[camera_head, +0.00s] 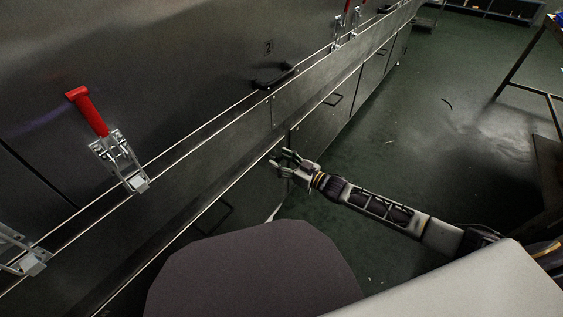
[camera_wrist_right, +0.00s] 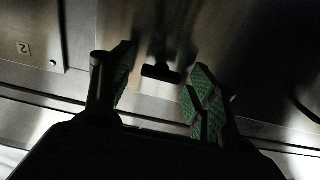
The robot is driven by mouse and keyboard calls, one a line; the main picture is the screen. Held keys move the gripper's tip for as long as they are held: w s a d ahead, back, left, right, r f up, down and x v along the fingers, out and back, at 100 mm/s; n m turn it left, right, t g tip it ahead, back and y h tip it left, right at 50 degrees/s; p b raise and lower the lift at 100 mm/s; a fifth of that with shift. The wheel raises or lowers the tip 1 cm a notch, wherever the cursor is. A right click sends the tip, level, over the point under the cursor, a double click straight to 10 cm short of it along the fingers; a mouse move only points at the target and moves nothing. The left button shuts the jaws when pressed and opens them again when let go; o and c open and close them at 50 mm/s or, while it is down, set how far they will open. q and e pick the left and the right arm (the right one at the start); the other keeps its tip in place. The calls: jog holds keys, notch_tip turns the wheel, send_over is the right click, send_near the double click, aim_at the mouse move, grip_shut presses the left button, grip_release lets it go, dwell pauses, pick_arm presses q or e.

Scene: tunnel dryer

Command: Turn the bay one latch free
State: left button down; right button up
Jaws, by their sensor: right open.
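A toggle latch with a red handle (camera_head: 88,112) is on the dryer's steel front at the left of the head view. Its handle stands up, tilted to the left, above a metal clamp (camera_head: 118,158). No bay number shows beside it. My right gripper (camera_head: 279,160) is open and empty, low in front of the dryer, to the right of this latch and well apart from it. In the right wrist view my open fingers (camera_wrist_right: 160,82) frame a dark handle (camera_wrist_right: 161,73) on the panel beyond. My left gripper is not in view.
A panel marked 2 (camera_head: 268,46) has a black handle (camera_head: 272,78). Another clamp (camera_head: 22,256) is cut off at the left edge, and more red-handled latches (camera_head: 346,22) are farther along. A ledge runs below the latches. The green floor (camera_head: 430,110) is mostly clear.

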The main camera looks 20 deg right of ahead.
jog(key=c, duration=1)
